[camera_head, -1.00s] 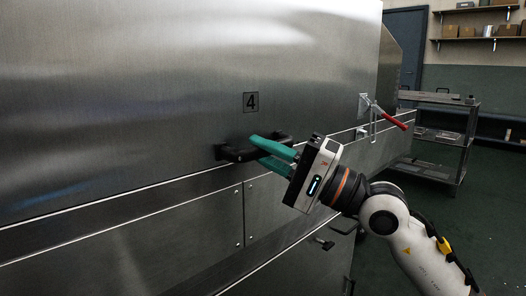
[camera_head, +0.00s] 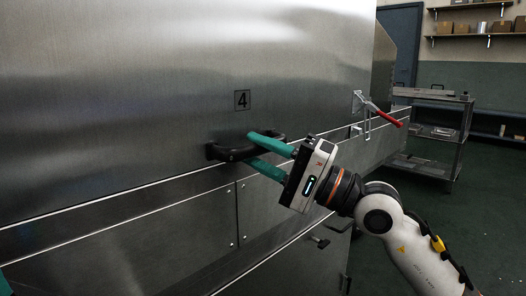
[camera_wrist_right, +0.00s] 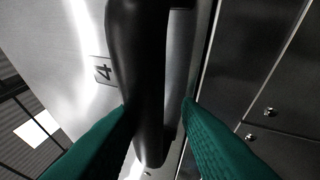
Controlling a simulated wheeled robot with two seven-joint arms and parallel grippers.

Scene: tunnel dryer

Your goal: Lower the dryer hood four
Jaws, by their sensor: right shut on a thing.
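Dryer hood four is the large brushed-steel panel (camera_head: 150,80) filling the left of the head view, with a "4" label (camera_head: 242,100). Its black bar handle (camera_head: 232,151) sits just below the label; the label also shows in the right wrist view (camera_wrist_right: 102,70). My right gripper (camera_head: 258,150) has its teal fingers on either side of the handle's right part, one above and one below, shut on it. In the right wrist view the handle (camera_wrist_right: 140,60) runs between the fingers. A teal tip, apparently my left gripper (camera_head: 4,286), shows at the lower left corner; its jaw state is hidden.
A seam and lower steel panels (camera_head: 180,225) run below the hood. A red-handled lever (camera_head: 383,114) is fixed farther along the dryer. A metal shelf cart (camera_head: 435,130) stands beyond it. The floor (camera_head: 460,225) at the right is open.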

